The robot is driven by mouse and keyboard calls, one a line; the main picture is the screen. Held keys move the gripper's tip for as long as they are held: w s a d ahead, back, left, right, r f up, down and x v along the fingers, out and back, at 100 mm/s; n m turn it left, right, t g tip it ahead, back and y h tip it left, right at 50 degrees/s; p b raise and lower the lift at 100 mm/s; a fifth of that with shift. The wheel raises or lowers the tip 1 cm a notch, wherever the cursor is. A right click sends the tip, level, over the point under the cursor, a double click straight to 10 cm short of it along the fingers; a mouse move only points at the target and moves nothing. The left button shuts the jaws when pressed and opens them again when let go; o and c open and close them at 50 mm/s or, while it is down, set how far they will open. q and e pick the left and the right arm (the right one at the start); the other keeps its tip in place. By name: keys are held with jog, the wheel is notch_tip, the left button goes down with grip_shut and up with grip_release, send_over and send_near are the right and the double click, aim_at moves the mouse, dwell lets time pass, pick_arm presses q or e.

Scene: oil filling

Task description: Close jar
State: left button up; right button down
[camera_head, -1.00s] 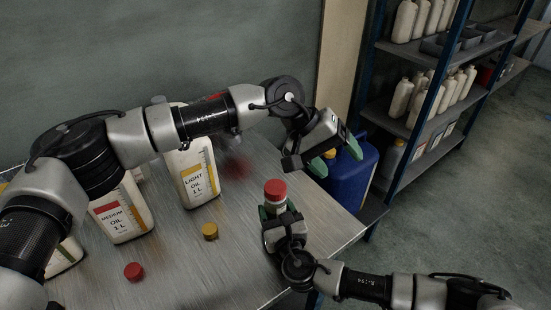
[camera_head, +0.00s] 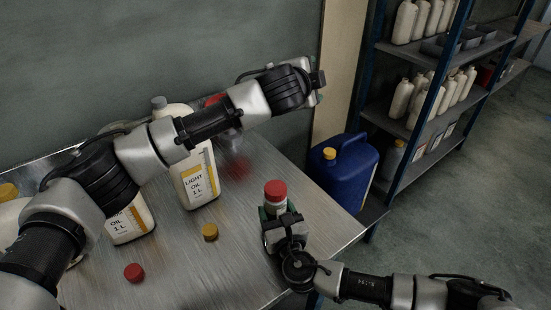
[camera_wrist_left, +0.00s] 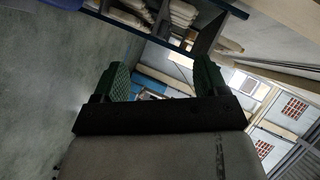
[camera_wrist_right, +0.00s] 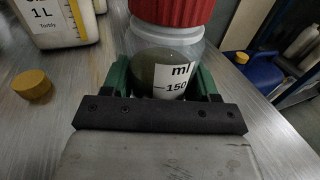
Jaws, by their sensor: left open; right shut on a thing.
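The jar (camera_wrist_right: 165,75) is clear with a "ml 150" label, holds dark liquid and stands upright. A red ribbed lid (camera_wrist_right: 172,10) sits on its white neck ring; the lid also shows in the head view (camera_head: 275,189). My right gripper (camera_head: 277,213) is shut on the jar body, with green fingers at either side in the right wrist view (camera_wrist_right: 162,82). My left gripper (camera_wrist_left: 158,80) is open and empty, raised well above the jar. In the head view its fingers are mostly hidden behind its own wrist.
A light oil bottle (camera_head: 197,180) stands left of the jar. A yellow cap (camera_head: 210,232) and a red cap (camera_head: 134,272) lie on the metal table (camera_head: 190,275). A blue canister (camera_head: 345,175) is beyond the right edge. A shelf (camera_head: 415,130) with bottles stands behind.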

pick_arm(q)
jog(key=s+a+f+n+g+y, duration=0.4)
jog(key=f+n+g, duration=0.2)
jog(key=f+n, duration=0.3)
jog(key=n+g+y, duration=0.2)
jog(key=n+g, duration=0.5)
send_over(276, 187)
jog(key=shift+w+f, duration=0.2)
jog(key=shift+f, duration=0.65)
jog(key=shift+s+n, duration=0.3)
jog(key=shift+n, duration=0.1)
jog(key=shift+f, duration=4)
